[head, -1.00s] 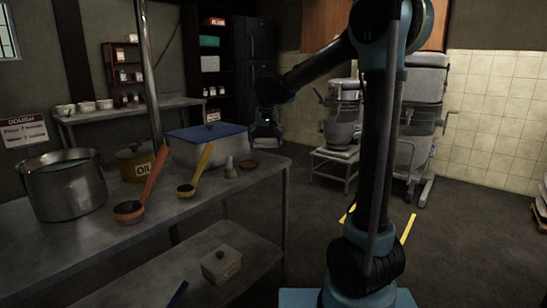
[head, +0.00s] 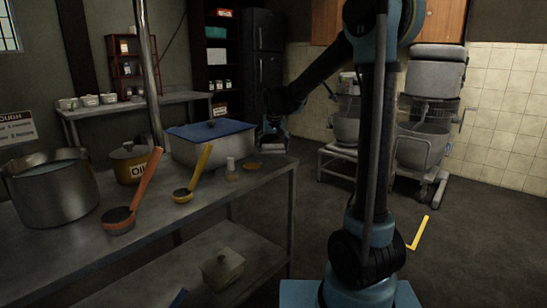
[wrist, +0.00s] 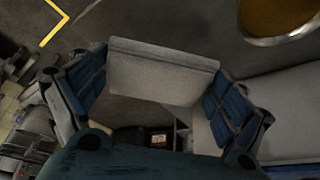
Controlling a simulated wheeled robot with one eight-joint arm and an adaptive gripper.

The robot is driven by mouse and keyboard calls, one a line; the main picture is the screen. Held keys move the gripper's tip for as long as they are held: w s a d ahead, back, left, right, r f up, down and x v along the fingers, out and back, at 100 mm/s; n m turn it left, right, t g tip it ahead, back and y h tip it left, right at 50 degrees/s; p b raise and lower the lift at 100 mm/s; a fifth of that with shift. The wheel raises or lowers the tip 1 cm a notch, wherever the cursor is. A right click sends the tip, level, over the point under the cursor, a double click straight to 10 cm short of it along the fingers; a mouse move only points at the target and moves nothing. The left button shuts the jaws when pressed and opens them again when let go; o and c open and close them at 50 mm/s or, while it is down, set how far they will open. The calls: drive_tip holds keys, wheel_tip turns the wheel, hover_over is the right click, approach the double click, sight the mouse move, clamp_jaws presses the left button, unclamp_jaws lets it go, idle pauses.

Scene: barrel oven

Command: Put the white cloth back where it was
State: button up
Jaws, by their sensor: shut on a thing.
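The white cloth (wrist: 160,72), a folded pale block, is held between the two blue-black finger pads of my gripper (wrist: 155,88) in the wrist view. In the head view the cloth (head: 272,149) shows as a small pale shape under my gripper (head: 272,138), near the right end of the metal table (head: 240,205). I cannot tell whether it touches the tabletop. A small amber dish (head: 251,165) sits to its left, and it also shows at the top right of the wrist view (wrist: 284,14).
A white tub with a blue lid (head: 212,130), a small shaker (head: 231,166), a yellow ladle (head: 195,178), an orange ladle (head: 133,198), an oil pot (head: 132,165) and a large steel pot (head: 55,190) stand on the table. Mixers (head: 425,140) stand behind.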

drive_tip(key=shift+f, duration=1.9)
drive_tip(key=shift+s, duration=0.1)
drive_tip(key=o, duration=0.8)
drive_tip(key=shift+o, duration=0.2)
